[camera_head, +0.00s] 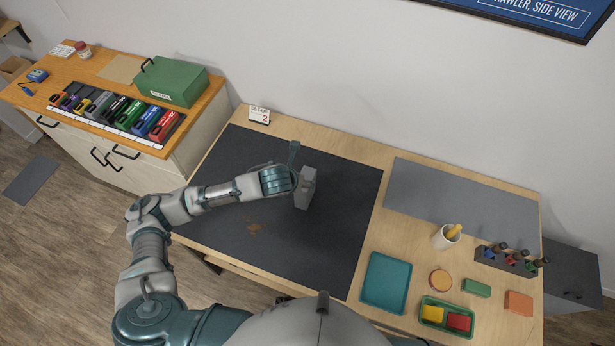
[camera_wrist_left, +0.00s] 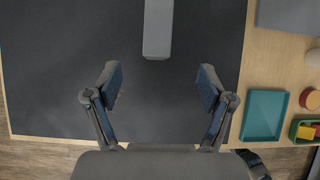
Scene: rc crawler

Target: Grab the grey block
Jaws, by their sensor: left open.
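The grey block (camera_head: 306,189) lies on the black mat (camera_head: 330,228) on the table, right of my left wrist in the head view. In the left wrist view the grey block (camera_wrist_left: 158,30) is a long light grey bar at the top middle, cut off by the frame edge. My left gripper (camera_wrist_left: 158,85) is open and empty, with its two fingers apart below the block's near end. The block lies ahead of the fingertips and lines up with the gap between them. My right gripper is not in view.
A teal tray (camera_head: 386,283), a green tray (camera_head: 447,316) with yellow and red blocks, a cup (camera_head: 446,237) and a rack (camera_head: 507,262) stand on the right. A grey mat (camera_head: 461,199) lies behind them. A small calendar (camera_head: 259,115) stands at the back edge.

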